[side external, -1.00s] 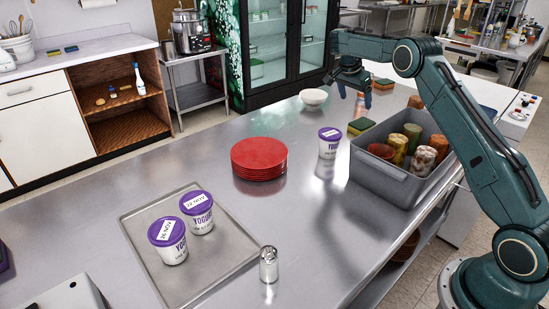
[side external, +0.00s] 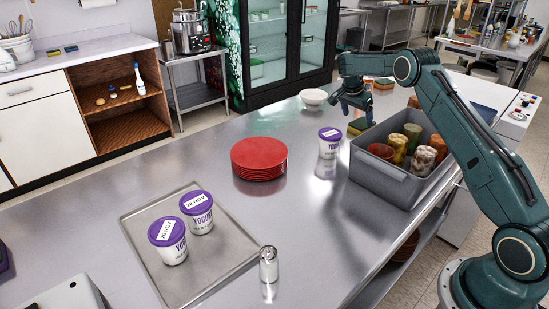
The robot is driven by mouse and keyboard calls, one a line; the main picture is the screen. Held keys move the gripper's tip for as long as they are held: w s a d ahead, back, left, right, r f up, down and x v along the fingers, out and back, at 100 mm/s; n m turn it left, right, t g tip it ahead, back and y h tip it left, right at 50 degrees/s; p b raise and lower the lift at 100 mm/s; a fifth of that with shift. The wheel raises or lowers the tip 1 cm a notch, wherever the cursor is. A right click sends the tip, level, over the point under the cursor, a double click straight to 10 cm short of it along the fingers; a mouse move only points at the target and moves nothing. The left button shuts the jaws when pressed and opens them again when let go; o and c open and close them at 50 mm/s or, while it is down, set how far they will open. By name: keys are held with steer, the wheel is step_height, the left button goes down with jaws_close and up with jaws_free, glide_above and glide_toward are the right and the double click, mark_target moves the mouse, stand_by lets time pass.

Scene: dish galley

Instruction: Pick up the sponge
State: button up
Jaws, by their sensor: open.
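A yellow and green sponge (side external: 358,129) lies on the steel counter (side external: 300,210), left of the grey bin and behind a yogurt tub. My gripper (side external: 356,113) is open, pointing down, with its fingertips just above the sponge and hiding part of it. Whether the fingers touch the sponge cannot be told.
A grey bin (side external: 385,182) with several jars stands close to the right of the sponge. A purple-lidded yogurt tub (side external: 329,143) is near its left. A white bowl (side external: 313,98) and red plates (side external: 259,159) stand further left.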

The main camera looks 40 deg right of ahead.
mark_target(358, 125)
steer(key=shift+x, duration=2.1)
steer(key=c, duration=1.1)
